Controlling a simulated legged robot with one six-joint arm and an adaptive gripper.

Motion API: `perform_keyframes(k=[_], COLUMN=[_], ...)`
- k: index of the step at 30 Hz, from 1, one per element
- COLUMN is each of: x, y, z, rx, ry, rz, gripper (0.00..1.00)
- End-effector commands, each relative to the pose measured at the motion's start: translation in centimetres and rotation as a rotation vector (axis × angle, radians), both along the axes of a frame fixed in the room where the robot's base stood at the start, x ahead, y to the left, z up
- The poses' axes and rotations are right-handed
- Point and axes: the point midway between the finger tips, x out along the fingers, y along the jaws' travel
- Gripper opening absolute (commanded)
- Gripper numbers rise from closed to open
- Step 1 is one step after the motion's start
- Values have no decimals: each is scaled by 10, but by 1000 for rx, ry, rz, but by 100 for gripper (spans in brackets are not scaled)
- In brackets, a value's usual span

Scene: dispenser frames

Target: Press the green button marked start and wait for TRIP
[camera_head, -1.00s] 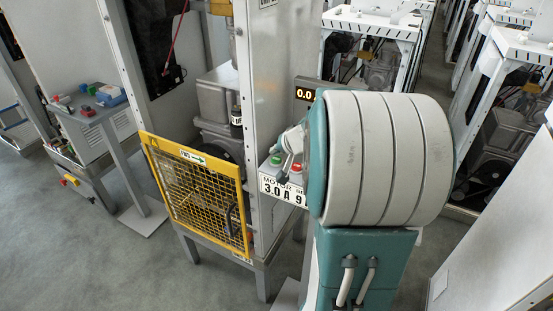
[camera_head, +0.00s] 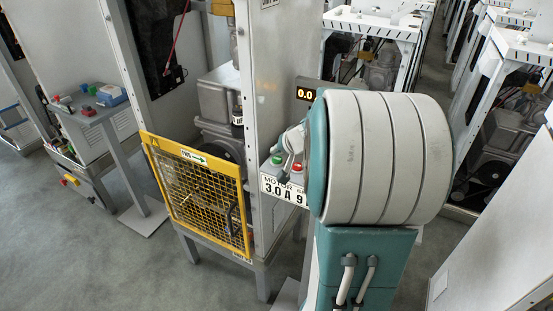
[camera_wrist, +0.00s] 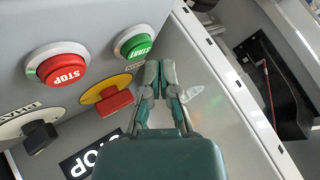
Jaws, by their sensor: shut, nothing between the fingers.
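The green START button (camera_wrist: 136,46) sits on a grey panel in the wrist view, in a pale ring. It also shows small in the head view (camera_head: 276,161). My gripper (camera_wrist: 159,66) is shut and empty, its fingertips just right of and below the green button in the picture; I cannot tell the gap between them. In the head view my gripper (camera_head: 287,152) is small and partly hidden by my arm. No TRIP text is visible.
A red STOP button (camera_wrist: 62,69) lies left of the green one. A red lever on a yellow plate (camera_wrist: 112,101) and a black knob (camera_wrist: 40,136) are below. A yellow mesh guard (camera_head: 200,195) covers the machine's lower front.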

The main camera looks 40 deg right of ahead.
Motion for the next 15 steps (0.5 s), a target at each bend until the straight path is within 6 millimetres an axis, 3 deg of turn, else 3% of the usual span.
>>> perform_keyframes(k=[15], x=[-1], y=[1], z=[-7], rx=[1], ry=[1], rz=[0], gripper=[0])
